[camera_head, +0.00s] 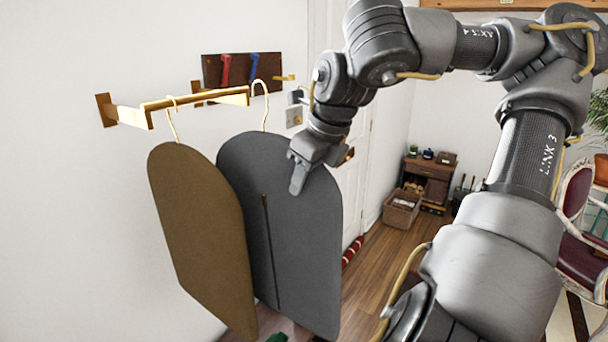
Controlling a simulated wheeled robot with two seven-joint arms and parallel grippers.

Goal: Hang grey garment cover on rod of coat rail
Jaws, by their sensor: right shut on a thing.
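The grey garment cover (300,230) hangs upright with a dark zip line down its front. My right gripper (302,172) is shut on its upper right shoulder. Its pale hook (264,102) rises from the top, and the curve is at the right end of the brass rod (195,99) of the coat rail. I cannot tell whether the hook is over the rod or just beside its end. A brown garment cover (200,230) hangs from the rod by its own hook (172,118), left of the grey one and partly in front of it. My left gripper is not in view.
A dark wall board (240,68) with red and blue hooks is behind the rail. A white door (352,185) is behind my right gripper. A small wooden cabinet (432,178), a wicker basket (402,210) and a red-seated chair (580,255) stand farther right. Wooden floor between them is open.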

